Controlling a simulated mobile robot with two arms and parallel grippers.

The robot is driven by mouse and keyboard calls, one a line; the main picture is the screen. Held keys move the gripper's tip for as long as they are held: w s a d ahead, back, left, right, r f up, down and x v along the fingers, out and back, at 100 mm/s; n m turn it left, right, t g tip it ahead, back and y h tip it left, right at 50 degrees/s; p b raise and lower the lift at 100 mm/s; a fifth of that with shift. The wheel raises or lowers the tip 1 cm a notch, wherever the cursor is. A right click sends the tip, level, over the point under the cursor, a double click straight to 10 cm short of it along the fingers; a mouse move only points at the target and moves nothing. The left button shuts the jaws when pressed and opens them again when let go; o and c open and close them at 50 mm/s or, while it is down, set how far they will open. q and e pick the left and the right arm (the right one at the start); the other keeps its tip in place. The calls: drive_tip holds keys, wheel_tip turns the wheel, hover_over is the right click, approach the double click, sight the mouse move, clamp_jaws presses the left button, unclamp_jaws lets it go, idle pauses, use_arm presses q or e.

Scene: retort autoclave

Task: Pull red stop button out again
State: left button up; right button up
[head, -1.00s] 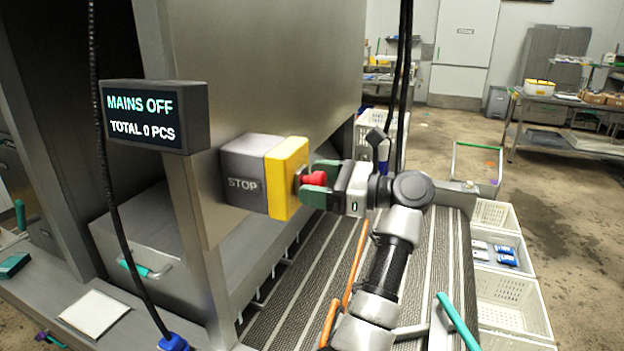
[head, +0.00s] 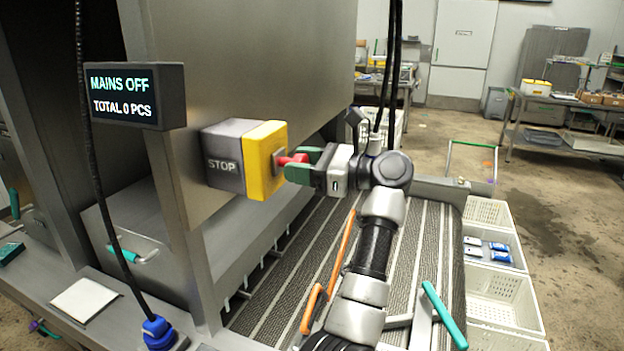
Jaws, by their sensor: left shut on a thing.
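The red stop button (head: 283,160) sticks out from the yellow face of the grey-and-yellow STOP box (head: 262,170), which is fixed on the machine's metal wall. My left gripper (head: 298,165) has its green fingers closed around the button's outer part; the fingers hide much of its head. Some red shows between the box face and the fingertips. The display (head: 130,96) left of the box reads MAINS OFF and TOTAL 0 PCS. My right gripper is not in view.
The striped conveyor belt (head: 410,258) runs below my arm. White crates (head: 500,292) line its right side. A black cable (head: 88,190) hangs at the left and black hoses (head: 393,70) hang behind my gripper. Open floor lies at the right.

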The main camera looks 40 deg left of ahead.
use_arm(q)
drive_tip(key=shift+d, duration=0.25)
drive_tip(key=shift+a, duration=0.2)
drive_tip(key=o, duration=1.3)
drive_tip(key=shift+d, duration=0.25)
drive_tip(key=shift+a, duration=0.1)
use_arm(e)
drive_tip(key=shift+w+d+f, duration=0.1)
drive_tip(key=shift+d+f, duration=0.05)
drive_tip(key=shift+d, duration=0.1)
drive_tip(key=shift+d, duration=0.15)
use_arm(q)
drive_tip(key=b+v, duration=0.3)
drive_tip(key=v, duration=0.8)
drive_tip(key=shift+b, duration=0.35)
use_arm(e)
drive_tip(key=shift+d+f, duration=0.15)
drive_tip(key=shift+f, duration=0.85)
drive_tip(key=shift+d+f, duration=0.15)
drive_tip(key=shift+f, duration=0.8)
use_arm(q)
drive_tip(key=shift+a, duration=0.1)
